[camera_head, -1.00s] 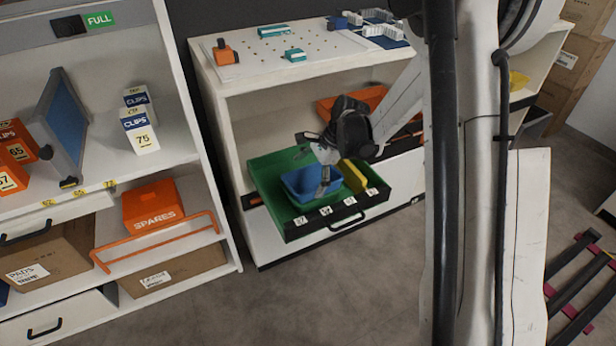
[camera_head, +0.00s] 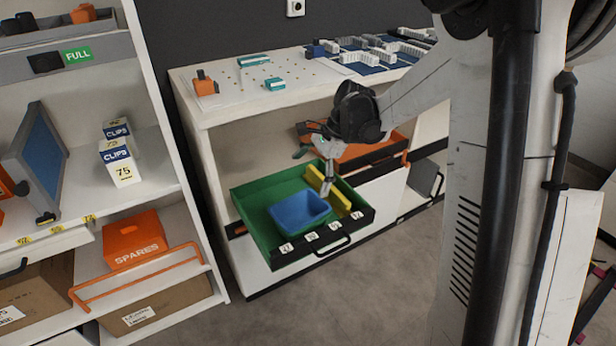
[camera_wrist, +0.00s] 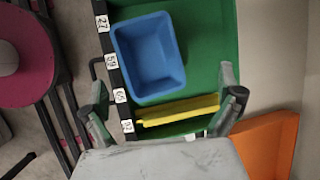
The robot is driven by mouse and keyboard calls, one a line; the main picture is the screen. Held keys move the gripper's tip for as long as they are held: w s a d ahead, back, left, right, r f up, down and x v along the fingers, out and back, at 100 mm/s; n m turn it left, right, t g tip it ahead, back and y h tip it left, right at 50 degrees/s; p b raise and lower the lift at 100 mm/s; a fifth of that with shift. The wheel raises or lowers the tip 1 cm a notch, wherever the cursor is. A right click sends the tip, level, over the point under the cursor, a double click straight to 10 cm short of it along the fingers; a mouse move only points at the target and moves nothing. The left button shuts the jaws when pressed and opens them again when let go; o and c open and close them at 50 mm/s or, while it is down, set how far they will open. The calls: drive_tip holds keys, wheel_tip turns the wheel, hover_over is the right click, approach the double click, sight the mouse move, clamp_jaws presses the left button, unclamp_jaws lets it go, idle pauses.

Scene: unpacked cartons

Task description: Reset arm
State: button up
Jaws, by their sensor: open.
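My gripper (camera_head: 328,178) is open and empty. In the head view it hangs over the right part of the open green drawer (camera_head: 255,203), near the yellow divider (camera_head: 322,180). A blue bin (camera_head: 298,212) sits inside the drawer, to the left of the gripper. In the wrist view the two fingers (camera_wrist: 165,105) are spread wide on either side of the yellow divider (camera_wrist: 180,109). The blue bin (camera_wrist: 150,58) lies beyond them in the drawer and is apart from the fingers. I cannot tell the exact height of the fingertips above the drawer.
An orange drawer (camera_head: 372,152) is beside the green one. The white workbench top (camera_head: 235,100) above holds small teal and orange parts. The shelf unit at left holds CLIPS boxes (camera_head: 121,162) and an orange SPARES bin (camera_head: 134,238). Grey floor (camera_head: 370,290) is clear in front.

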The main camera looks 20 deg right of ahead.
idle(0.3)
drive_tip(key=s+a+r+n+t+h, duration=0.25)
drive_tip(key=s+r+n, duration=0.45)
drive_tip(key=s+r, duration=0.5)
drive_tip(key=s+a+n+t+h, duration=0.1)
drive_tip(key=s+n+t+h, duration=0.15)
drive_tip(key=s+n, duration=0.9)
drive_tip(key=s+r+m+p, duration=0.3)
drive_tip(key=r+p, duration=1.1)
drive_tip(key=shift+s+a+t, duration=0.2)
drive_tip(key=shift+s+t, duration=0.2)
drive_tip(key=shift+c, duration=0.5)
